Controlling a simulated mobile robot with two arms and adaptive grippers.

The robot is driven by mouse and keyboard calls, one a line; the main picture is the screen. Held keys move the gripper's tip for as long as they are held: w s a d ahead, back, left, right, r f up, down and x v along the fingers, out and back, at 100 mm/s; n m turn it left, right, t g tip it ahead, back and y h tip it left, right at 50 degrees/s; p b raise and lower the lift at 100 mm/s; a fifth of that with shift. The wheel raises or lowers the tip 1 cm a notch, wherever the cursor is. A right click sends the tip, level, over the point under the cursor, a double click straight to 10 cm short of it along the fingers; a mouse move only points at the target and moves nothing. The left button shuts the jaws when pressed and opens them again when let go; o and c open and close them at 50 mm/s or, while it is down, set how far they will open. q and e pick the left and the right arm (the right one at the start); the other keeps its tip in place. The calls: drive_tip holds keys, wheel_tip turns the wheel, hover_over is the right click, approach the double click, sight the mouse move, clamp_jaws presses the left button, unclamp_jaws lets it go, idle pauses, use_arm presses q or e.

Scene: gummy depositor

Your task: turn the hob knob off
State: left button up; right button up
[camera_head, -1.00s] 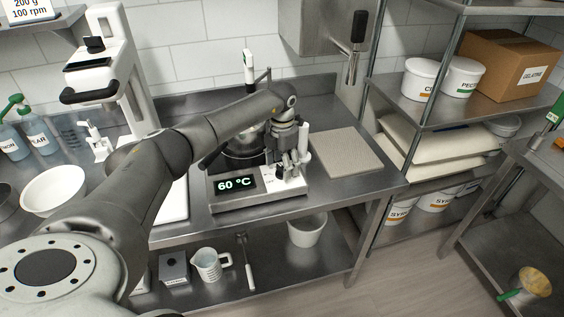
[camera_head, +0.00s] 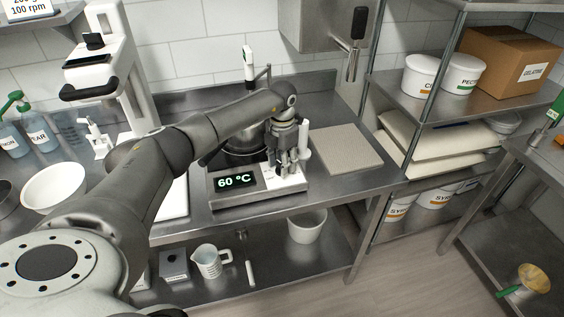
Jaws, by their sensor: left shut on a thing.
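The hob (camera_head: 257,189) stands on the steel bench, its dark display reading 60 °C. A pot (camera_head: 243,150) sits on it, partly hidden behind my left arm. My left gripper (camera_head: 288,170) points down at the right part of the hob's front panel, right of the display. It is shut on the hob knob, which the fingers hide almost fully. Which way the knob points cannot be seen. My right gripper is not in view.
A beige mat (camera_head: 339,160) lies right of the hob. A white bowl (camera_head: 55,188) and a white stand mixer-like machine (camera_head: 112,75) are at the left. A steel shelf with tubs (camera_head: 421,76) stands right of the bench. The lower shelf holds a measuring jug (camera_head: 209,262).

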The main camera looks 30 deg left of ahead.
use_arm(q)
drive_tip(key=n, duration=0.8)
drive_tip(key=shift+n, duration=0.3)
drive_tip(key=n, duration=0.4)
drive_tip(key=shift+r+n, duration=0.1)
drive_tip(key=shift+n, duration=0.2)
drive_tip(key=n+p, duration=0.1)
drive_tip(key=n, duration=0.3)
drive_tip(key=shift+n, duration=0.3)
drive_tip(key=o, duration=1)
